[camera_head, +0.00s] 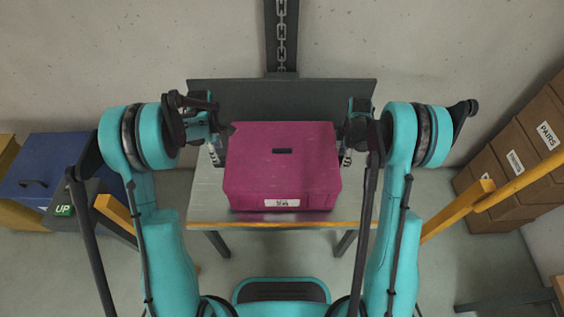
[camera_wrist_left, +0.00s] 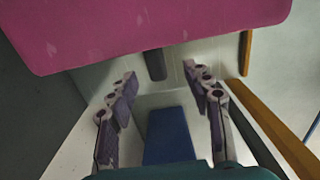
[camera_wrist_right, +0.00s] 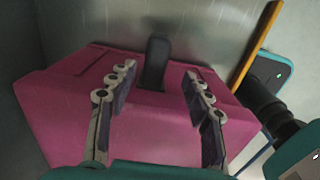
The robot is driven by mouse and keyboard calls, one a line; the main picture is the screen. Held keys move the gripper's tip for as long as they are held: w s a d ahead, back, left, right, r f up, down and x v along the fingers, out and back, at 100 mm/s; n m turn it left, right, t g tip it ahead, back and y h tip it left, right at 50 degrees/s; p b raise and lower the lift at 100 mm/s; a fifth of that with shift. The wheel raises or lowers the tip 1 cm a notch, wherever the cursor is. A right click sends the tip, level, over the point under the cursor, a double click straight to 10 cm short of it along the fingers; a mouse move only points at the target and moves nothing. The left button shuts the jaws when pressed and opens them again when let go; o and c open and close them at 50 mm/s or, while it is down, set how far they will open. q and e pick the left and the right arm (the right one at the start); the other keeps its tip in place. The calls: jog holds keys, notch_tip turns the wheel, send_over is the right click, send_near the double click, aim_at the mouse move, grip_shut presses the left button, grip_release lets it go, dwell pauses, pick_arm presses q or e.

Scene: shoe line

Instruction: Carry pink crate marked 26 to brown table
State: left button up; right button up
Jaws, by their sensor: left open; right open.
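A pink crate (camera_head: 282,165) with a closed top sits on a grey metal table (camera_head: 205,205) in the head view. Its small white label (camera_head: 282,203) faces me, too small to read surely. My left gripper (camera_head: 218,150) is open beside the crate's left side. My right gripper (camera_head: 346,156) is open beside its right side. In the left wrist view the crate (camera_wrist_left: 150,35) lies beyond the open fingers (camera_wrist_left: 160,82). In the right wrist view the crate (camera_wrist_right: 150,135) shows behind and between the open fingers (camera_wrist_right: 158,76). I cannot tell whether either gripper touches it.
A dark upright panel (camera_head: 240,90) backs the table, with a chain column (camera_head: 281,35) behind. A blue box (camera_head: 45,170) stands left. Cardboard boxes (camera_head: 520,150) stack at right. A brown edge (camera_head: 558,286), perhaps a table, shows lower right. Yellow rails (camera_head: 460,212) flank the arms.

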aim_at(220, 159)
pick_arm(q)
jog(key=shift+w, duration=0.45)
pick_arm(e)
jog(key=shift+w, duration=0.45)
pick_arm(q)
jog(key=shift+s, duration=0.1)
pick_arm(e)
jog(key=shift+s, duration=0.1)
pick_arm(q)
jog(key=shift+f, duration=3.9)
pick_arm(e)
jog(key=shift+f, duration=3.9)
pick_arm(q)
grip_shut()
pick_arm(e)
grip_shut()
